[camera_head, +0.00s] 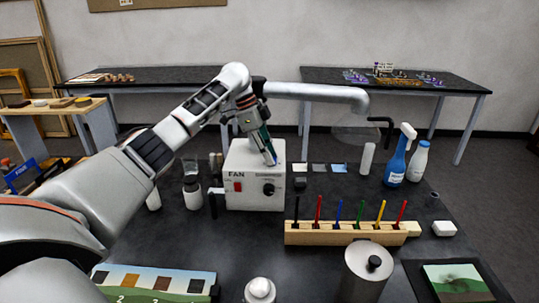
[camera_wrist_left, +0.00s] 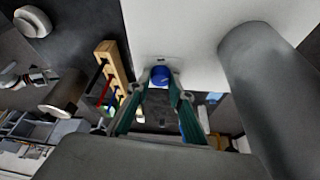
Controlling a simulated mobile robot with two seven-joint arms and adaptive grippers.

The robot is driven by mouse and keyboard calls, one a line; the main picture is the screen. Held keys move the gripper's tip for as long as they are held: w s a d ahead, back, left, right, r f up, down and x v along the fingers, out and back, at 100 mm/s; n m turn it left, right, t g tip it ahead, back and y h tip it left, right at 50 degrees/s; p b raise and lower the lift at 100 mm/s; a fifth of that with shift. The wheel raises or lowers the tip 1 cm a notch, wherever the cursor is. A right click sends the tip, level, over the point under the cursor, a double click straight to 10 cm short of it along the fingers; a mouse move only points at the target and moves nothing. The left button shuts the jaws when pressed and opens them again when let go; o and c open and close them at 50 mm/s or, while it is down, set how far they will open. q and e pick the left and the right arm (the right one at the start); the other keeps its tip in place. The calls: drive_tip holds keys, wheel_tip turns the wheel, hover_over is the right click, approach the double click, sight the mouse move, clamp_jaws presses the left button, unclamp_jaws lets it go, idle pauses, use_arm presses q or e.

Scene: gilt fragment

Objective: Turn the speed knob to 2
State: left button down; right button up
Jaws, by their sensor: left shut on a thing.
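The white fan box (camera_head: 246,195) stands on the dark bench, with "FAN" lettering and a red switch (camera_head: 238,187) on its front. A dark round knob (camera_head: 268,189) shows on the front, right of the switch, clear of my fingers. My left gripper (camera_head: 270,158) reaches down over the box's upper right part. In the left wrist view its teal fingers (camera_wrist_left: 160,85) are closed around a blue knob (camera_wrist_left: 161,74) at a white face (camera_wrist_left: 180,25). The fingers hide the blue knob in the head view. I cannot read any setting mark. My right gripper is out of view.
A wooden rack (camera_head: 345,236) with several coloured sticks stands right of the box. A grey metal canister (camera_head: 366,278) stands in front. A blue spray bottle (camera_head: 397,165) and a blue-and-white bottle (camera_head: 418,163) stand at right. A pipe (camera_head: 320,93) passes behind my gripper.

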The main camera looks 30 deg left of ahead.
use_arm(q)
drive_tip(key=shift+m, duration=0.5)
drive_tip(key=c, duration=1.8)
unclamp_jaws()
drive_tip(key=shift+r, duration=0.1)
drive_tip(key=v, duration=1.1)
drive_tip(key=shift+w+a+r, duration=0.1)
drive_tip(key=shift+a+r, duration=0.2)
